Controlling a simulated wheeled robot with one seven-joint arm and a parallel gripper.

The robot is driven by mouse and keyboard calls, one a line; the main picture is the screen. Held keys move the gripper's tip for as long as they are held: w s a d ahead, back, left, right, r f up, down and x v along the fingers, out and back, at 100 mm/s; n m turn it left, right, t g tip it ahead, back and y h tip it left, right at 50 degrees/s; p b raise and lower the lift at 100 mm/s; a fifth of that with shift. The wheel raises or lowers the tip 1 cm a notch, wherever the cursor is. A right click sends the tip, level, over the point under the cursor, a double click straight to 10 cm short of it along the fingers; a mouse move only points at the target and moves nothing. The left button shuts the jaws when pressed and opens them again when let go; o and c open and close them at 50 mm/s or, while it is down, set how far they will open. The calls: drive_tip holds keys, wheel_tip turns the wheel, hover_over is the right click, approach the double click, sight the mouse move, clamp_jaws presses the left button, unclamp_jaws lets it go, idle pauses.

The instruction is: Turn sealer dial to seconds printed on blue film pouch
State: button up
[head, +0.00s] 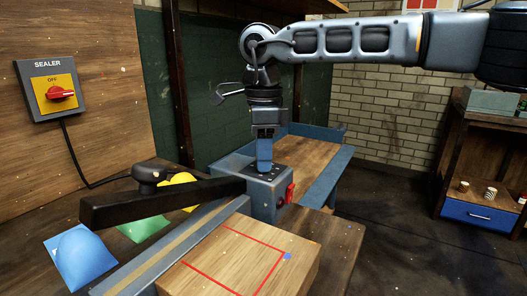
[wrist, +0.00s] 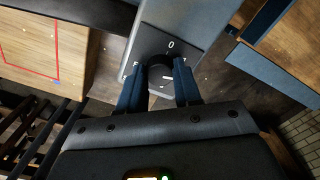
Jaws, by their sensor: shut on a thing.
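The sealer's grey control box (head: 262,196) sits at the hinge end of the sealer, with a red switch (head: 290,192) on its side. My gripper (head: 264,163) points down onto its top. In the wrist view my gripper (wrist: 158,70) is shut on the black dial knob (wrist: 158,77), one finger on each side. A "0" shows on the dial plate above the knob; other marks are partly hidden. A light mark shows at the knob's lower right. The blue film pouch (head: 82,258) lies at the lower left; no printed number is readable on it.
A wooden block (head: 240,262) with red lines stands in front. A shelf (head: 480,165) stands right.

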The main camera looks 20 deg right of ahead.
drive_tip(key=m, duration=0.6)
drive_tip(key=shift+r, duration=0.1)
drive_tip(key=m, duration=0.6)
drive_tip(key=shift+m, duration=0.4)
drive_tip(key=m, duration=0.5)
drive_tip(key=m+b, duration=0.1)
drive_tip(key=m, duration=0.5)
drive_tip(key=shift+m, duration=0.4)
drive_tip(key=o, duration=1)
drive_tip(key=shift+o, duration=0.2)
